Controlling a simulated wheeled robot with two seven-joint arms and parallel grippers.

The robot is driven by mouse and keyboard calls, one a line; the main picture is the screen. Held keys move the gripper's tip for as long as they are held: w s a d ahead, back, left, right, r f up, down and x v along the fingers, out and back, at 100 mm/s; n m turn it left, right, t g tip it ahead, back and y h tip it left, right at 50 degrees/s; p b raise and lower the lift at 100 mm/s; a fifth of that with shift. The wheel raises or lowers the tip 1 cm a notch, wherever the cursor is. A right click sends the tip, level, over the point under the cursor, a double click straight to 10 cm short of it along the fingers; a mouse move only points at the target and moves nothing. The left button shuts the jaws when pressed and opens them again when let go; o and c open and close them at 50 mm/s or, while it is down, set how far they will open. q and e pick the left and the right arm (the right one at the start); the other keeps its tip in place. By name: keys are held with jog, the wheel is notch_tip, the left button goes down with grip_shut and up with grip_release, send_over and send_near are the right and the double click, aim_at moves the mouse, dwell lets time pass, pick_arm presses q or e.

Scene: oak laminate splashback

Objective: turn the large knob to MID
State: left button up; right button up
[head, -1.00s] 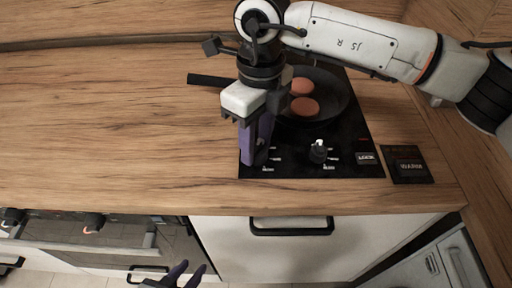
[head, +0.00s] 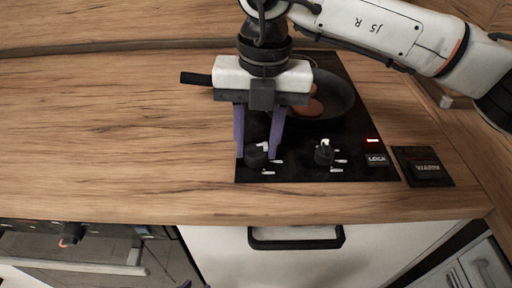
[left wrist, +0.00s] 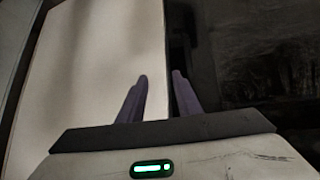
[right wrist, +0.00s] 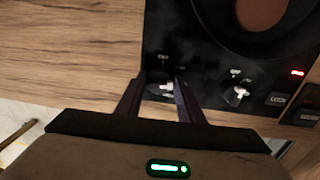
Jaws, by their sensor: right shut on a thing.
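The black cooktop (head: 300,174) has two black knobs with white pointers along its front. My right gripper (head: 258,156) points down over the left knob (head: 256,152), with one purple finger on each side of it, shut on it. The right wrist view shows this knob's white pointer (right wrist: 163,92) between the fingertips. The other knob (head: 324,154) stands free to the right. I cannot tell from size which is larger, and the small white labels are too small to read. My left gripper (left wrist: 158,78) is open and empty, low in front of the cabinets.
A red light (head: 372,141) and a LOCK key (head: 377,160) lie right of the knobs, then a separate WARM plate (head: 424,168). The left counter (head: 100,130) is clear.

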aim_at(261, 145)
jog(key=shift+m+b, duration=0.6)
jog(key=shift+m, duration=0.5)
jog(key=shift+m+b, duration=0.4)
jog(key=shift+m, duration=0.5)
jog(key=shift+d+r, duration=0.1)
jog(key=o, duration=1)
jog(key=shift+o, duration=0.2)
notch_tip(261, 145, up, 10)
jog(key=shift+s+d+p, duration=0.15)
jog(key=shift+d+p, duration=0.1)
jog(key=shift+p, duration=0.1)
